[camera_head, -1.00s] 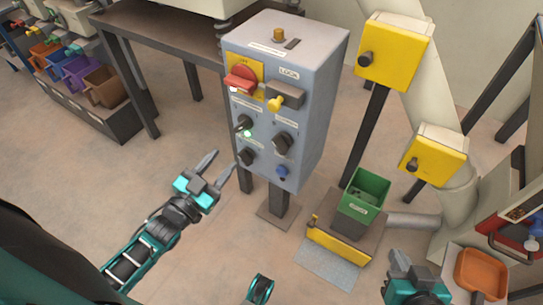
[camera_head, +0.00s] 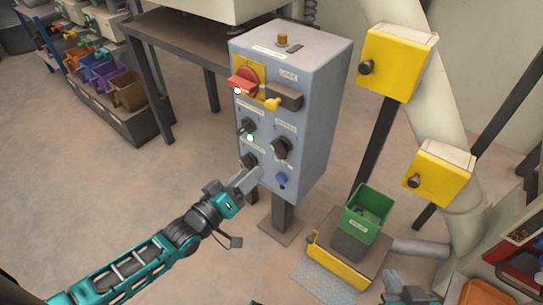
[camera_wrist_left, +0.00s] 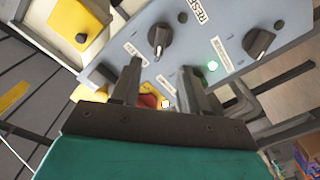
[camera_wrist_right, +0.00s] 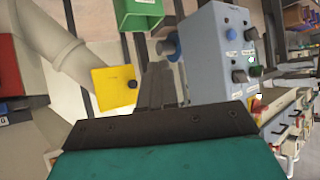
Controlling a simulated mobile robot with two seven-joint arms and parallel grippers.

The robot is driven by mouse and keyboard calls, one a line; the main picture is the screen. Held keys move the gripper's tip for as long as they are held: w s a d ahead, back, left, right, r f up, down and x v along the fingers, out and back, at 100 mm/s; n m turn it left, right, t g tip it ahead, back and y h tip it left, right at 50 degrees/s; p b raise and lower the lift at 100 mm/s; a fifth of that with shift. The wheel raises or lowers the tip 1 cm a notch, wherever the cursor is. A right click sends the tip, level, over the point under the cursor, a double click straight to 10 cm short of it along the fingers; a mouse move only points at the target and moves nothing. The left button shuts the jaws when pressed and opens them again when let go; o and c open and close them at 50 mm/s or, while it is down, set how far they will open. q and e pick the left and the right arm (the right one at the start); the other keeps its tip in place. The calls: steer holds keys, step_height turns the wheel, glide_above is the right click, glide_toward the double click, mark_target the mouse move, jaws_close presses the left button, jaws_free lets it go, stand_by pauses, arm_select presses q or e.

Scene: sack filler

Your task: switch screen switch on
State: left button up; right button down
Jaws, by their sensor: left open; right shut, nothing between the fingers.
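The grey control box (camera_head: 310,100) stands on a post in the head view. Its front has black rotary knobs, one at upper left (camera_head: 248,125) beside a lit green lamp (camera_head: 250,138), one at right (camera_head: 281,148) and one at lower left (camera_head: 249,160). The labels are too small to tell which is the screen switch. My left gripper (camera_head: 245,180) is open in front of the lower left of the panel. In the left wrist view its fingers (camera_wrist_left: 162,80) spread before the panel, with a knob (camera_wrist_left: 160,38) beyond them. My right gripper (camera_wrist_right: 160,85) is shut and empty.
A red rotary handle (camera_head: 243,82) and a yellow part by the lock (camera_head: 271,104) stick out above the knobs. A blue button (camera_head: 282,180) is below. Yellow boxes (camera_head: 398,65) and a green bin (camera_head: 367,213) stand to the right. Open floor lies left.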

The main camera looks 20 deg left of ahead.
mark_target(275, 152)
arm_select(q)
steer(key=b+x, duration=0.2)
steer(key=x, duration=0.7)
steer(key=shift+w+d, duration=0.15)
steer(key=shift+w, duration=0.1)
jaws_close()
